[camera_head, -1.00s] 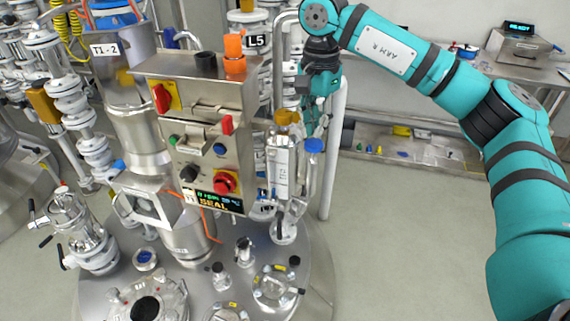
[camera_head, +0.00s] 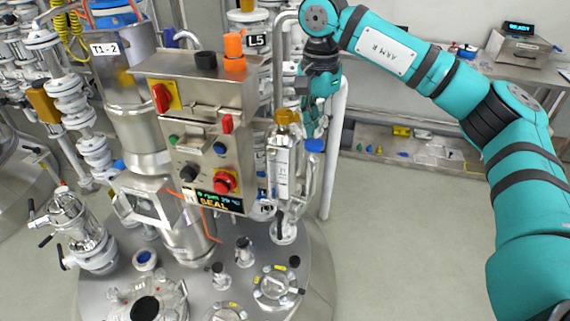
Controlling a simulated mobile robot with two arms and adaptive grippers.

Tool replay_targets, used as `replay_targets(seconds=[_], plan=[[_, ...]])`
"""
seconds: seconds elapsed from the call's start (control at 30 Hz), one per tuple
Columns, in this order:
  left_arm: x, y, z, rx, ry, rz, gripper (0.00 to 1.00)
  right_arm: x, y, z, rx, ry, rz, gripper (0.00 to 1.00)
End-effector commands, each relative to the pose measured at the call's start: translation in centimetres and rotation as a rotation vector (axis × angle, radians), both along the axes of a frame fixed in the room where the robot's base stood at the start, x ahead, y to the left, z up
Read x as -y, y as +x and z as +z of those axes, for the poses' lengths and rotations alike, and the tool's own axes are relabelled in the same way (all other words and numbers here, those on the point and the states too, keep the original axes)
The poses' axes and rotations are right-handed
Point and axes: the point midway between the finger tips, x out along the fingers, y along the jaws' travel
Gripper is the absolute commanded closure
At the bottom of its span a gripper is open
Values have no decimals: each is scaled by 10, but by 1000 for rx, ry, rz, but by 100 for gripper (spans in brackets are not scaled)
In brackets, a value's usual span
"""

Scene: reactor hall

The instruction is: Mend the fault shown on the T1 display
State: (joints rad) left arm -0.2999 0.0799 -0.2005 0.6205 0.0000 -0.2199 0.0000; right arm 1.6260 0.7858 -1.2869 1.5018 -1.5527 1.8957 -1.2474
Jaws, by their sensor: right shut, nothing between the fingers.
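The T1 control box (camera_head: 205,130) stands over the reactor lid. Its display (camera_head: 218,201) shows "0 rpm", a temperature that looks like 29 °C, and "SEAL" in orange. The box carries a red-on-yellow rotary switch (camera_head: 161,97), a red stop button (camera_head: 225,182), a black knob (camera_head: 189,172) and small green, blue and red controls. A glass vessel with an amber cap (camera_head: 287,117) and a blue-capped part (camera_head: 314,146) stands right of the box. My right gripper (camera_head: 313,122) is shut and empty, pointing down behind these caps, its tips partly hidden. My left gripper is out of view.
The steel reactor lid (camera_head: 185,275) holds several glass necks and fittings. A white pole (camera_head: 334,150) rises close right of my gripper. A low shelf with small parts (camera_head: 415,148) and a bench with a lit device (camera_head: 521,45) are behind. Floor at right is clear.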

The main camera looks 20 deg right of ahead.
Motion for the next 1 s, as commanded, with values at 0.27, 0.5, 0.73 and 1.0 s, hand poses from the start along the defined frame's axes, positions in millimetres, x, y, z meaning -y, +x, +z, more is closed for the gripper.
replay_targets(seconds=[0.27, 0.5, 0.73, 1.0], plan=[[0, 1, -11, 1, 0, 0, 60, 0, 0, -16, 0, 0, -1, 100], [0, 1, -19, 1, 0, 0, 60, 0, 0, -28, 0, 0, -1, 100], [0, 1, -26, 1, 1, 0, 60, 0, 0, -40, -1, 0, 0, 100], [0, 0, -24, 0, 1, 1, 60, 0, 0, -38, -2, -1, 0, 100]])
